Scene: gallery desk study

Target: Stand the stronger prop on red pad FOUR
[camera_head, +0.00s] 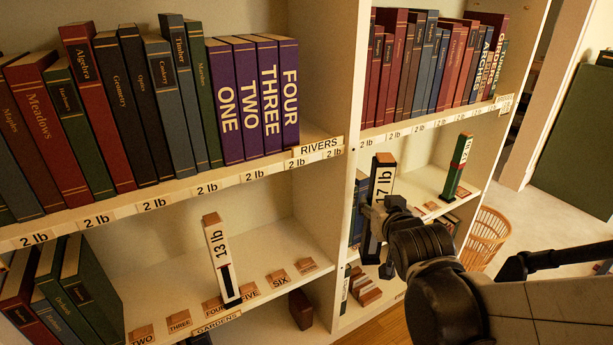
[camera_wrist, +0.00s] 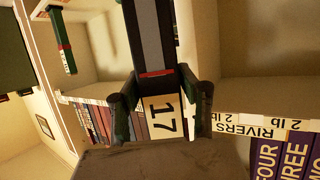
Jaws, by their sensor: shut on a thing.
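A prop marked 17 lb (camera_head: 383,178), pale with a dark lower part, is held by my gripper (camera_head: 372,228) in front of the right bay. In the wrist view, the two fingers of my gripper (camera_wrist: 161,112) close around the prop with its 17 label (camera_wrist: 163,118) between them. A white prop marked 13 lb (camera_head: 217,245) stands in the lower left bay, its base close to the pads FOUR and FIVE.
Pads THREE (camera_head: 179,321), FIVE (camera_head: 246,290) and SIX (camera_head: 278,276) line the GARDENS shelf. A green prop (camera_head: 456,170) stands in the right bay. Books fill the RIVERS shelf (camera_head: 320,147) above. An upright divider (camera_head: 345,110) separates the bays.

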